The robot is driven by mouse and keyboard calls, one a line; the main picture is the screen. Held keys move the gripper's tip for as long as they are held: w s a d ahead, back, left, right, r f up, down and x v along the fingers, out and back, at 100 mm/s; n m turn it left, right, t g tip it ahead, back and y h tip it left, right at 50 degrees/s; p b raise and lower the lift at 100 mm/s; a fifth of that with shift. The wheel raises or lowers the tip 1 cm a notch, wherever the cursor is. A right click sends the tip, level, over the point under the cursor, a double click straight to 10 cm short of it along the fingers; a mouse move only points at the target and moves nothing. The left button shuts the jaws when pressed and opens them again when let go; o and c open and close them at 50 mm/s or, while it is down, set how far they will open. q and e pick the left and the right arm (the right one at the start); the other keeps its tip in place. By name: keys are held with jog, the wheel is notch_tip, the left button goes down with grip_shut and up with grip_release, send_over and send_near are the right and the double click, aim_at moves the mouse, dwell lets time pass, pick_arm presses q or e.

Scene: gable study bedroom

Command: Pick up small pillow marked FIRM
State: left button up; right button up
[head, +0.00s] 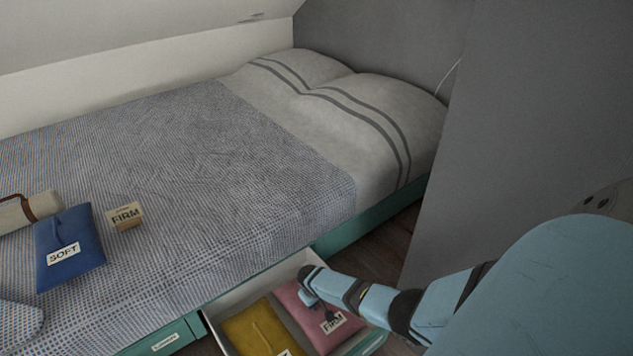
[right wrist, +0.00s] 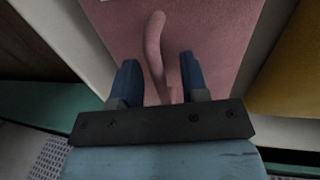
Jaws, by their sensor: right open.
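The small pink pillow (head: 303,320) with a white FIRM label lies in the open drawer (head: 215,325) under the bed. Its raised pink strap shows in the right wrist view, where the pillow (right wrist: 215,35) fills the upper middle. My right gripper (right wrist: 158,65) is open, its two dark blue fingers on either side of the strap. In the head view my right gripper (head: 318,309) is over the pillow and hides part of it. I cannot tell whether the fingers touch the pillow. My left gripper is not in view.
A mustard pillow (head: 250,328) lies beside the pink one in the drawer. On the bed (head: 220,160) are a blue pillow (head: 65,235) marked SOFT, a small tan FIRM block (head: 125,216) and a beige roll (head: 15,212). A grey wall (head: 530,130) stands right.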

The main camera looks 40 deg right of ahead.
jog(key=shift+f, duration=0.1)
grip_shut()
dwell(0.3)
